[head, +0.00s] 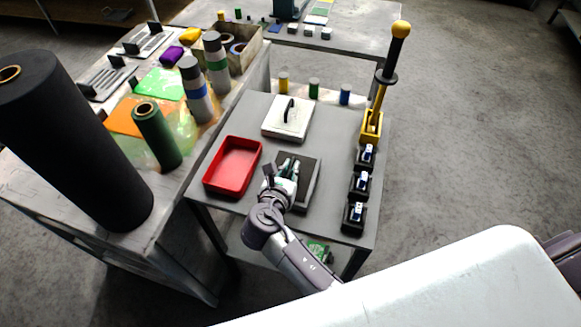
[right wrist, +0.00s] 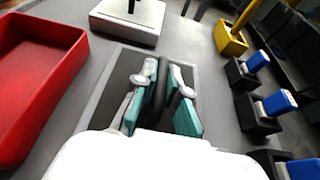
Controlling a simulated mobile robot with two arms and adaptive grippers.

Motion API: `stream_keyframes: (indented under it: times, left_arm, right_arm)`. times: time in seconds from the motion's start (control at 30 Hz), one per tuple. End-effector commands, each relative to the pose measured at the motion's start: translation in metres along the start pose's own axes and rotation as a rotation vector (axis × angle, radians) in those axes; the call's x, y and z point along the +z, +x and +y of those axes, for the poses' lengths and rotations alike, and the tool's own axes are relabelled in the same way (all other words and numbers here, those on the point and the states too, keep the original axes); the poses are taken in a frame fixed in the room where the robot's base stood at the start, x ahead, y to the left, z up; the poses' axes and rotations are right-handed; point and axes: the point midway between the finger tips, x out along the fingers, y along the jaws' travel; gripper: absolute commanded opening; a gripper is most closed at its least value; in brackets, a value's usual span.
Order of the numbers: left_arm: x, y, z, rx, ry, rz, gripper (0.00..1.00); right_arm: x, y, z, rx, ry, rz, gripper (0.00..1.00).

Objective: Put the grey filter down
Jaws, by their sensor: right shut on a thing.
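The grey filter (head: 312,178) is a dark grey square plate near the front of the grey table, just right of a red tray. It also shows in the right wrist view (right wrist: 106,96). My right gripper (head: 290,173) is over its middle. In the right wrist view, the teal-padded fingers (right wrist: 162,92) are shut on the filter's black upright handle (right wrist: 159,82). The plate looks level and low over the table; I cannot tell whether it touches. The fingers and wrist hide part of it. My left gripper is not in view.
The red tray (head: 233,166) stands close on the left. A white block with a black handle (head: 288,121) is behind. Small black holders with blue-and-white pieces (head: 361,184) line the right edge, by a yellow-based lever (head: 371,126). A crowded bench (head: 155,222) is left.

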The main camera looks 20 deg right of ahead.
Motion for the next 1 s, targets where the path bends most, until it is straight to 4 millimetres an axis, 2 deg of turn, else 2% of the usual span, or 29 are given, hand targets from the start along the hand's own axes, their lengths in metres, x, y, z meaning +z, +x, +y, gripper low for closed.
stream_keyframes:
  times: [0.03, 0.07, 0.2, 0.57, 0.67, 1.0]
  left_arm:
    - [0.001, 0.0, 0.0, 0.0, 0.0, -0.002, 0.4]
    - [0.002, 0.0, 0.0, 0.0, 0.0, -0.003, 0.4]
    - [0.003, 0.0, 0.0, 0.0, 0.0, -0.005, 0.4]
    - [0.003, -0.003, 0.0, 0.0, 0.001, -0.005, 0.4]
    - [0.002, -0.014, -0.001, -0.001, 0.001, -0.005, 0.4]
    - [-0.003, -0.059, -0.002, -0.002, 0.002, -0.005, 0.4]
  right_arm:
    - [-0.001, 0.001, 0.0, 0.0, -0.001, -0.002, 0.0]
    - [-0.002, 0.001, 0.0, 0.0, -0.001, 0.0, 0.15]
    - [-0.001, 0.001, 0.0, 0.0, -0.001, 0.0, 0.37]
    - [0.002, -0.003, 0.0, 0.0, -0.001, 0.001, 0.37]
    - [0.004, -0.016, 0.0, 0.001, -0.002, 0.002, 0.37]
    - [0.005, -0.088, 0.0, 0.0, -0.003, 0.004, 0.37]
